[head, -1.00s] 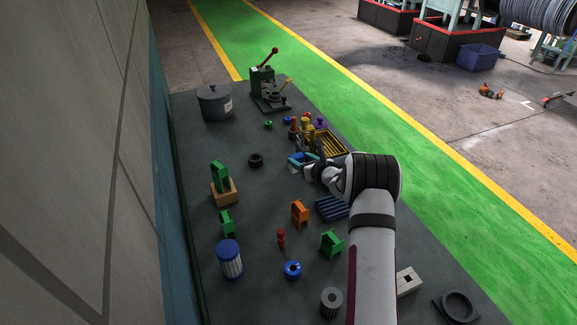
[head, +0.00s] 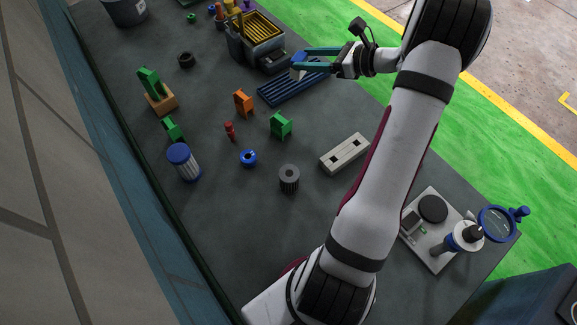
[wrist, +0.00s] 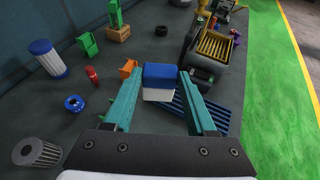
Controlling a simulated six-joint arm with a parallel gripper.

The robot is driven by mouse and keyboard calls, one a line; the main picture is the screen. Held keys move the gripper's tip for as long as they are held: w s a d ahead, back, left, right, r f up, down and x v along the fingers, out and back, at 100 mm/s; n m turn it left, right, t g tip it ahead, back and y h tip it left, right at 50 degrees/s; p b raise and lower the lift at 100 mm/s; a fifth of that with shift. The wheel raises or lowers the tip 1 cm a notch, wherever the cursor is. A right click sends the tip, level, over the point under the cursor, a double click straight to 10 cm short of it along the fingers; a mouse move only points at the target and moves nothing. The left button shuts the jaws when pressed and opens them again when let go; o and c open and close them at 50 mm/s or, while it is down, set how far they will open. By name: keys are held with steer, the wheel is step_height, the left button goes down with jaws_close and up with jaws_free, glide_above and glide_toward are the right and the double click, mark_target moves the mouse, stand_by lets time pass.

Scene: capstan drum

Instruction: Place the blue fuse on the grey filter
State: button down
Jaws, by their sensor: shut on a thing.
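The blue fuse (wrist: 160,78), a small block with a blue top and a white lower part, is between the teal fingers of my gripper (wrist: 158,86) in the wrist view. In the head view my gripper (head: 303,60) is shut on the fuse (head: 297,61), above the far right part of the table, near a blue slatted rack. The grey filter (head: 289,180) is a dark ribbed cylinder with a hole in its top, standing upright nearer to me. It also shows at the lower left of the wrist view (wrist: 38,154), well apart from my gripper.
A blue ring (head: 248,158), a green part (head: 281,125) and a white socket block (head: 344,153) stand around the filter. A blue-capped filter (head: 184,162) stands to the left. A full bin (head: 262,50) and the slatted rack (head: 292,88) lie near my gripper.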

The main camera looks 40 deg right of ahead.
steer(key=s+a+r+n+g+y, duration=0.1)
steer(key=s+a, duration=0.2)
steer(key=s, duration=0.6)
steer(key=s+a+r+n+g+y, duration=0.15)
steer(key=s+a, duration=0.25)
steer(key=s, duration=0.5)
steer(key=s+a+r+n+y, duration=0.2)
steer(key=s+a, duration=0.1)
steer(key=s, duration=0.6)
glide_above(289, 174)
steer(key=s+d, duration=0.2)
step_height(289, 174, down, 11)
steer(key=shift+w+h, duration=0.15)
steer(key=shift+h, duration=0.2)
steer(key=shift+c, duration=1)
jaws_free()
steer(key=shift+f+g, duration=0.1)
steer(key=shift+g, duration=0.15)
